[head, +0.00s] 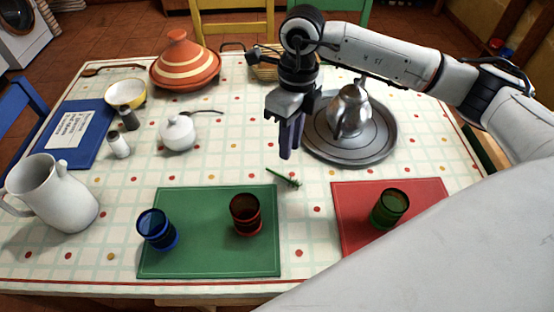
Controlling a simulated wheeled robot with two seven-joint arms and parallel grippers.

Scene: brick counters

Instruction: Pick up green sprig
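The green sprig (284,178) is small and thin. It lies on the dotted tablecloth just above the top right corner of the green mat (207,254). My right gripper (290,154) points down, with its fingertips above the sprig in the picture and apart from it. Its two dark fingers overlap from this angle, so I cannot tell whether they are open or shut. Nothing shows held between them. My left gripper is not in view.
A blue glass (157,230) and a red glass (245,214) stand on the green mat. A green glass (390,209) stands on the red mat (352,212). A metal teapot (350,112) stands on a round tray (372,151) beside my gripper. Cloth left of the sprig is clear.

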